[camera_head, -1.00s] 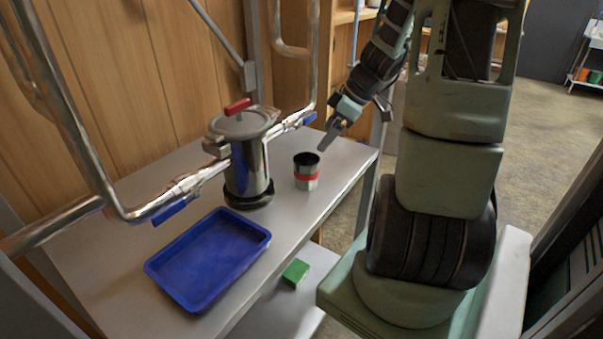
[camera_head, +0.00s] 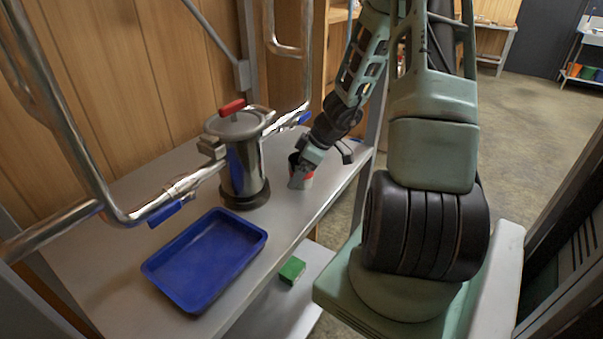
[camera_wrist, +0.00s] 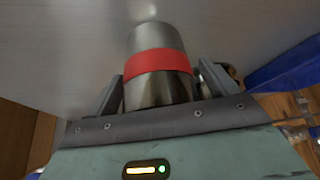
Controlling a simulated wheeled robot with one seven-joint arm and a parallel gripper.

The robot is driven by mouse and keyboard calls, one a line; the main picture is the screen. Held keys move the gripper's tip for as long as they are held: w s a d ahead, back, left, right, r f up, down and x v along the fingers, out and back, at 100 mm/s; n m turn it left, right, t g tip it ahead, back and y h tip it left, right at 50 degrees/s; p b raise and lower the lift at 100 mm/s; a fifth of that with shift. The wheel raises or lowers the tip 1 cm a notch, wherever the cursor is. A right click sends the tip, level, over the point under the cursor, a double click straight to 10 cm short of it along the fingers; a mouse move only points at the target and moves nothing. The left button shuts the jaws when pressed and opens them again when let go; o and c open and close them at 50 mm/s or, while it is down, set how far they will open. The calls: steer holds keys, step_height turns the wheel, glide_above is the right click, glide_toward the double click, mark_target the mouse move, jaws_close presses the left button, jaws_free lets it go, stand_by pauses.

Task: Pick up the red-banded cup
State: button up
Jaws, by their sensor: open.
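The red-banded cup (camera_wrist: 160,68) is a metal cylinder with a red band around its middle. In the wrist view it lies between the two fingers of my gripper (camera_wrist: 157,90), which is open, with one finger on each side. I cannot tell whether either finger touches it. In the head view the cup (camera_head: 308,176) stands on the grey table, to the right of the metal pot. There my gripper (camera_head: 299,178) is at the cup and hides most of it.
A metal pot (camera_head: 243,165) with a red-handled lid stands on the table (camera_head: 110,235), joined to pipes with blue-handled valves. A blue tray (camera_head: 253,244) lies in front of it. A green block (camera_head: 291,270) is on the lower shelf.

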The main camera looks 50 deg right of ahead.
steer(key=shift+f, duration=0.15)
steer(key=c, duration=1.1)
